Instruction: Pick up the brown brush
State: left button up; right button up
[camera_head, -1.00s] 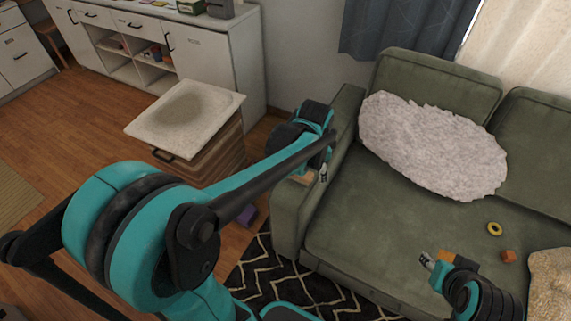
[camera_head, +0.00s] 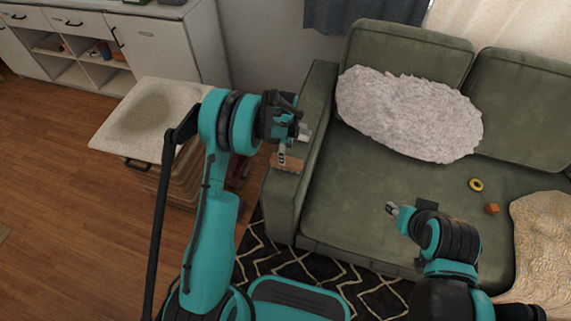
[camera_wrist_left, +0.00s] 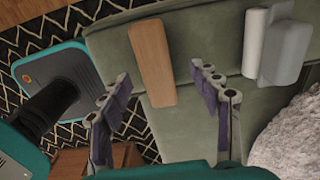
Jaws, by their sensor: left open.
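The brown brush (camera_head: 287,162) is a brown block-like piece lying on the sofa's left armrest. In the left wrist view the brush (camera_wrist_left: 152,62) lies lengthwise between the lines of the two fingers. My left gripper (camera_head: 291,146) is over the armrest, right at the brush, and partly covers it. In the left wrist view the left gripper (camera_wrist_left: 160,78) is open and empty, with its fingers on either side of the brush's near end. I cannot tell if they touch it. My right gripper (camera_head: 393,209) is over the seat; its jaws are too small to read.
A white cylinder (camera_wrist_left: 254,42) and a grey block (camera_wrist_left: 285,52) lie beside the brush on the armrest. The green sofa (camera_head: 345,215) holds a fluffy pillow (camera_head: 408,115), a yellow ring (camera_head: 476,184) and an orange cube (camera_head: 491,208). A speckled-top stool (camera_head: 130,125) stands left.

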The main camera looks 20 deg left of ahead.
aim_at(287, 160)
pick_arm(q)
jog(key=f, duration=0.1)
jog(key=f+b, duration=0.2)
jog(key=f, duration=0.1)
jog(key=shift+s+d, duration=0.3)
jog(key=shift+s, duration=0.1)
jog(key=shift+f, duration=0.45)
jog(key=shift+r, duration=0.15)
jog(key=shift+c, duration=0.6)
jog(key=c, duration=1.2)
notch_tip(287, 160, up, 4)
jog(key=shift+p, duration=0.95)
jog(key=d+r+p, duration=0.3)
jog(key=d+r, duration=0.4)
jog(key=d, duration=0.4)
jog(key=shift+d+p, duration=0.3)
jog(key=shift+p, duration=0.05)
